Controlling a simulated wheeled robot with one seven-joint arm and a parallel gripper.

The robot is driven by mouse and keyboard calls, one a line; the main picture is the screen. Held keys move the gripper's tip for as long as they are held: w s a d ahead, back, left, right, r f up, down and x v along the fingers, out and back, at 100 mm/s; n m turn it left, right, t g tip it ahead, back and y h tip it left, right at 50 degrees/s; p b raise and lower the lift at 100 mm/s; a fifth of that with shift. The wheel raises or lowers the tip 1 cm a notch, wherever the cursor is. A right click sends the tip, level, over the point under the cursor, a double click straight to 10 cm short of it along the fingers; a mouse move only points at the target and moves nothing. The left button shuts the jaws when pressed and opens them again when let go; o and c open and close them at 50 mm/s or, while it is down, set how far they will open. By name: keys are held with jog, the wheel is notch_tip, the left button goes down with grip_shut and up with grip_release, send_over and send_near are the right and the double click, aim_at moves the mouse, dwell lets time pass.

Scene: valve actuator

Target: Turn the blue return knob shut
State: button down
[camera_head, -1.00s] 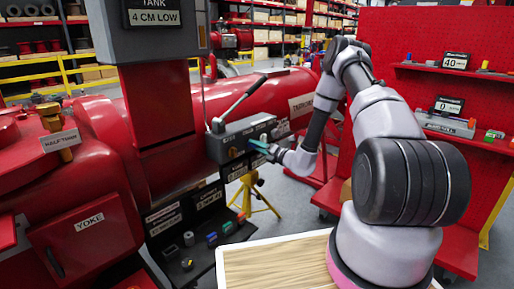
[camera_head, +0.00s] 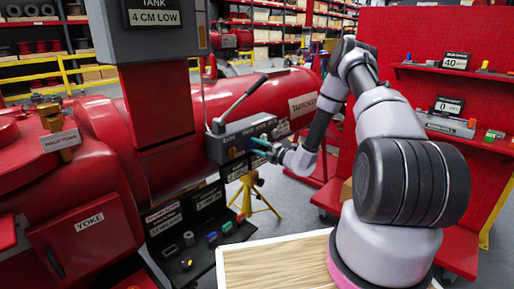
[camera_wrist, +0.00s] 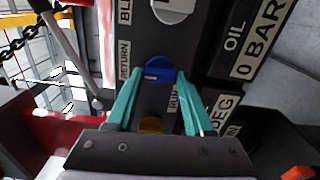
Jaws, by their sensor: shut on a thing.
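The blue return knob (camera_wrist: 160,70) sits on the dark face of the valve block, near a RETURN label in the wrist view. My gripper (camera_wrist: 160,78) has its teal fingers on either side of the knob, shut on it. In the head view my gripper (camera_head: 259,146) is at the front of the grey valve block (camera_head: 228,145), and the knob is hidden behind the fingers there. A RUN label (camera_wrist: 173,99) is beside the right finger.
A brass-coloured knob (camera_wrist: 150,125) lies between the finger bases, and a silver knob (camera_wrist: 172,9) is beyond the blue one. A long lever (camera_head: 243,100) rises from the block. A yellow stand (camera_head: 252,195) is below, beside a dark parts shelf (camera_head: 205,262).

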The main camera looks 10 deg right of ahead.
jog(key=shift+c, duration=1.4)
grip_release()
jog(key=shift+s+d, duration=0.1)
jog(key=v, duration=1)
jog(key=shift+s+d, duration=0.15)
jog(key=shift+s, duration=0.1)
